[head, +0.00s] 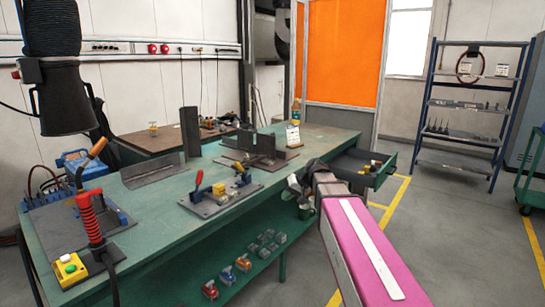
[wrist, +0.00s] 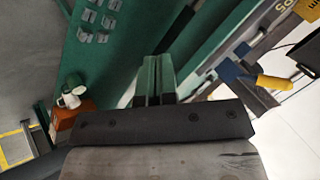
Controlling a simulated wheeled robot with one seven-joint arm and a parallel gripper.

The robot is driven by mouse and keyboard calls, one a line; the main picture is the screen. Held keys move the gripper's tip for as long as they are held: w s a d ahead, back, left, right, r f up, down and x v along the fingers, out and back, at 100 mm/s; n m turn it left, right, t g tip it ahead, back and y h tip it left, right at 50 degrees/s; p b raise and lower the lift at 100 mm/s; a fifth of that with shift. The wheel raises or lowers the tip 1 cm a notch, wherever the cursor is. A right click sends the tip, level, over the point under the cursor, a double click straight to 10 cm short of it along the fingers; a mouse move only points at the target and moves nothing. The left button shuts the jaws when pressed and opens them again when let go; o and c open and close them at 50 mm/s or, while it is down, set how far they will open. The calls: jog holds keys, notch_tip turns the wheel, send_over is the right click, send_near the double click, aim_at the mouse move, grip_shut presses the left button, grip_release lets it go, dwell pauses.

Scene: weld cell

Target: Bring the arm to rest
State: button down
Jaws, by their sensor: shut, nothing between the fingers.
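My arm, with its pink cover (head: 370,250), reaches from the lower right of the head view toward the front edge of the green workbench (head: 150,230). Its far end is by the bench edge, and I cannot make out the fingers there. In the wrist view my gripper (wrist: 155,70) points away from the camera, its two fingers together with nothing between them. Green bench surfaces lie beyond the fingers.
An open drawer (head: 368,176) sticks out near the arm. The bench bears a fixture plate with a red-handled clamp (head: 197,187) and a welding torch (head: 90,215). Small parts lie on the lower shelf. A blue rack (head: 470,105) stands at the right; floor before it is clear.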

jog(key=s+d+f+m+g+h, duration=0.1)
jog(key=s+d+f+h, duration=0.3)
jog(key=s+f, duration=0.5)
jog(key=s+d+f+m+g+h, duration=0.1)
jog(key=s+d+f+h, duration=0.2)
jog(key=s+d+f, duration=0.6)
notch_tip(320, 180, down, 3)
jog(key=shift+s+f+m+g+h, duration=0.2)
jog(key=shift+s+m+g+h, duration=0.1)
jog(key=shift+h, duration=0.1)
